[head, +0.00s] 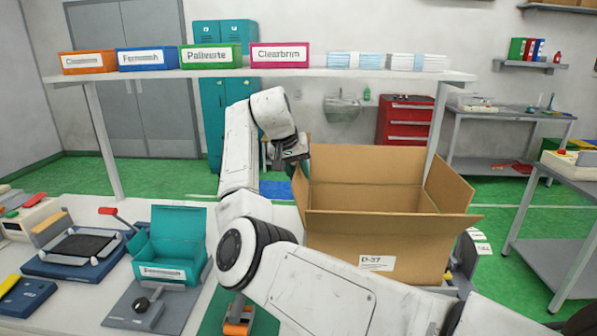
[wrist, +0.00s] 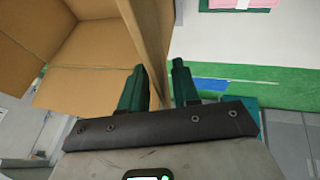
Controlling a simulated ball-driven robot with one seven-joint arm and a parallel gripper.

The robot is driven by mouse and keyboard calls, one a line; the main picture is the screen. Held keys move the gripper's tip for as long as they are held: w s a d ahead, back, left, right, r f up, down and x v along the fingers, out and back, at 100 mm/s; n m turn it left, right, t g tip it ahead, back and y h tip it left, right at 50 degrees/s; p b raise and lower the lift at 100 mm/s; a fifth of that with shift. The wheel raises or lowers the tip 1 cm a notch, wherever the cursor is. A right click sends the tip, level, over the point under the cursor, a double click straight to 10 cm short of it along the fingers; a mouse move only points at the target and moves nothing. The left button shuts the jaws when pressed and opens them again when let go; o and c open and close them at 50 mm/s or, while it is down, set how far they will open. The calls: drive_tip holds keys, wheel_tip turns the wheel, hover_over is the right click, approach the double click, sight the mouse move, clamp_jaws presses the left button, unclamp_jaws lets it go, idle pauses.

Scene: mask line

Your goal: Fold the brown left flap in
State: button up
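The brown cardboard box (head: 375,232) stands open on the white table, right of centre in the head view. Its left flap (head: 301,190) stands roughly upright beside my gripper (head: 290,160). In the wrist view the left flap (wrist: 150,35) runs down toward the space between the two dark green fingertips of my gripper (wrist: 160,82). The fingers are apart, with a visible gap on the right finger's side. Whether the left finger touches the flap I cannot tell. The right flap (head: 449,184) and front flap (head: 390,222) stick outward.
A shelf with labelled bins (head: 211,56) and stacked masks (head: 388,62) spans above and behind the box. A teal open case (head: 176,235) and a blue-black tray device (head: 80,248) stand on the left of the table. My arm crosses the front.

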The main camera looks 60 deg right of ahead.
drive_tip(key=shift+d+f, duration=0.15)
drive_tip(key=shift+f, duration=0.2)
drive_tip(key=shift+c, duration=0.2)
clamp_jaws()
idle(1.0)
